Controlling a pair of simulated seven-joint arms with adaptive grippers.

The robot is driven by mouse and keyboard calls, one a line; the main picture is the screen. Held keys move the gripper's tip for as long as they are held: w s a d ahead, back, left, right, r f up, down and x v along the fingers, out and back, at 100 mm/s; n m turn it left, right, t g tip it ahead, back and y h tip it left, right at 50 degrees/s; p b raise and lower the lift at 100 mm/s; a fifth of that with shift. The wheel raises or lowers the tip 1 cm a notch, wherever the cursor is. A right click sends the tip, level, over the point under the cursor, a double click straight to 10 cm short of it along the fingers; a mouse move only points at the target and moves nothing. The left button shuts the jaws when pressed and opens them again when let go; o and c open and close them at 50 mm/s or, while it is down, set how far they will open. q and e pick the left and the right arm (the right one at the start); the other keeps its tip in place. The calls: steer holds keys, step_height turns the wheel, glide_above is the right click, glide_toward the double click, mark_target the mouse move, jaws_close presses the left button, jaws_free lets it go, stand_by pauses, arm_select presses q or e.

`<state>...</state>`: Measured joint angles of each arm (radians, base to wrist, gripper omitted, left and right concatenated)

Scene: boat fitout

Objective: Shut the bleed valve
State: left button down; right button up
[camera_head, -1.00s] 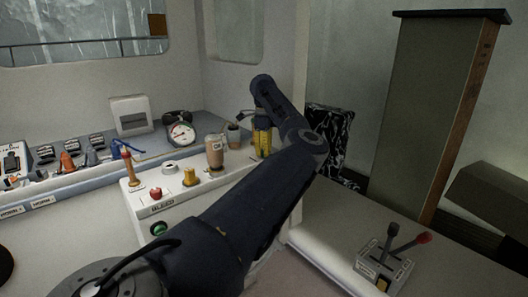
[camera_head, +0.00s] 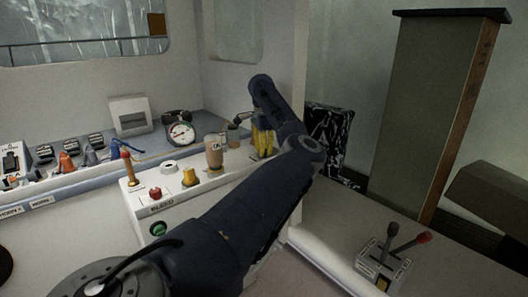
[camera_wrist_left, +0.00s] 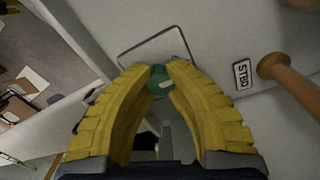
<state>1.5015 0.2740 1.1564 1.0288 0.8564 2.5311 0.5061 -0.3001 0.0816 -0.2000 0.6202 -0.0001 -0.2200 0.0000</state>
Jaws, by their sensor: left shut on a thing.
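My left gripper (camera_head: 262,142) reaches over the far right end of the white console in the head view. Its yellow fingers show large in the left wrist view (camera_wrist_left: 160,80), with the tips closed on a small green part (camera_wrist_left: 158,78) that has a pale mark. This part sits in front of a pale plate; most of it is hidden by the fingers, and I cannot tell its full shape. In the head view a label reading BLEED (camera_head: 162,208) is on the console's front, below a red knob (camera_head: 155,193). I cannot tell which part is the bleed valve. My right gripper is not in view.
A yellow knob (camera_head: 190,177), a tan cylinder (camera_head: 214,152) and a wooden-handled lever (camera_head: 127,167) stand on the console. A green button (camera_head: 159,229) is on its front. A two-lever control (camera_head: 383,262) is at lower right.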

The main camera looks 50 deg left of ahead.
arm_select(q)
steer(key=shift+s+a+f, duration=0.15)
steer(key=shift+s+a, duration=0.15)
steer(key=shift+s, duration=0.05)
steer(key=c, duration=1.4)
jaws_free()
steer(key=shift+s+a, duration=0.1)
steer(key=shift+s, duration=0.1)
steer(key=shift+o, duration=1.1)
steer(key=shift+w, duration=0.15)
steer(key=shift+o, duration=0.2)
steer(key=shift+w+d, duration=0.15)
steer(key=shift+d, duration=0.05)
steer(key=shift+w+d, duration=0.1)
